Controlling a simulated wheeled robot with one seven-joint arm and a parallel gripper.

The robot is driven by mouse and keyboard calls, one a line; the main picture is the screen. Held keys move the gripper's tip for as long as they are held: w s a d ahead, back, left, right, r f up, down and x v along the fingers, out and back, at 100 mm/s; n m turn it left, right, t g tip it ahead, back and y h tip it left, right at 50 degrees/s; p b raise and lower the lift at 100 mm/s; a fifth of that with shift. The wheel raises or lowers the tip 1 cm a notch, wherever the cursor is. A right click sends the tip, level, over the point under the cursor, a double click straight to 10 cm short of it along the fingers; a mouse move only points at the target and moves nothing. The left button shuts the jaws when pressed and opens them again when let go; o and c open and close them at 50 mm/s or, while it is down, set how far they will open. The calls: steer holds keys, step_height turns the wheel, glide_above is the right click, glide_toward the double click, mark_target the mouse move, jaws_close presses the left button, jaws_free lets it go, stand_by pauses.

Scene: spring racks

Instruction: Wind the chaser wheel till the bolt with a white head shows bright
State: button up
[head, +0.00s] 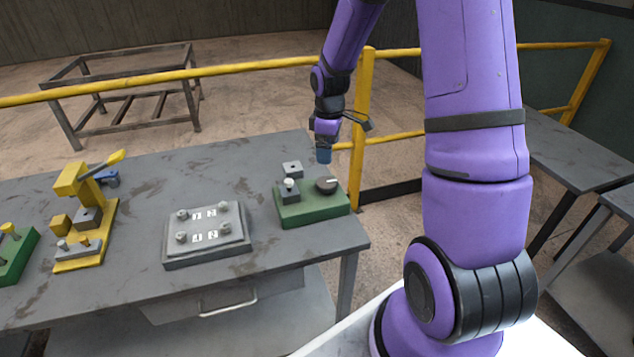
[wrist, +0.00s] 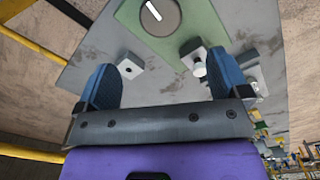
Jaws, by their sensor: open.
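The dark round wheel (head: 326,186) with a white line on top sits on the right of a green base (head: 312,211) at the table's right end. The wheel also shows at the top of the wrist view (wrist: 160,14). A bolt with a white head (head: 289,182) stands by a grey block on the left of the base; in the wrist view its white head (wrist: 199,69) shows near the right finger. I cannot tell whether it is lit. My gripper (head: 323,157) is open and empty, with blue fingers, above and behind the base. In the wrist view my gripper (wrist: 162,62) has the wheel beyond its fingertips.
A small grey block with a hole (head: 292,169) lies behind the green base. A grey plate with several bolts (head: 206,234) and a yellow fixture (head: 84,215) stand to the left on the table (head: 150,170). A yellow rail (head: 230,67) runs behind.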

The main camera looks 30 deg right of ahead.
mark_target(327, 181)
step_height(327, 181, down, 12)
steer(key=shift+w+r, duration=0.1)
steer(key=shift+r, duration=0.15)
stand_by(0.3)
steer(key=c, duration=0.9)
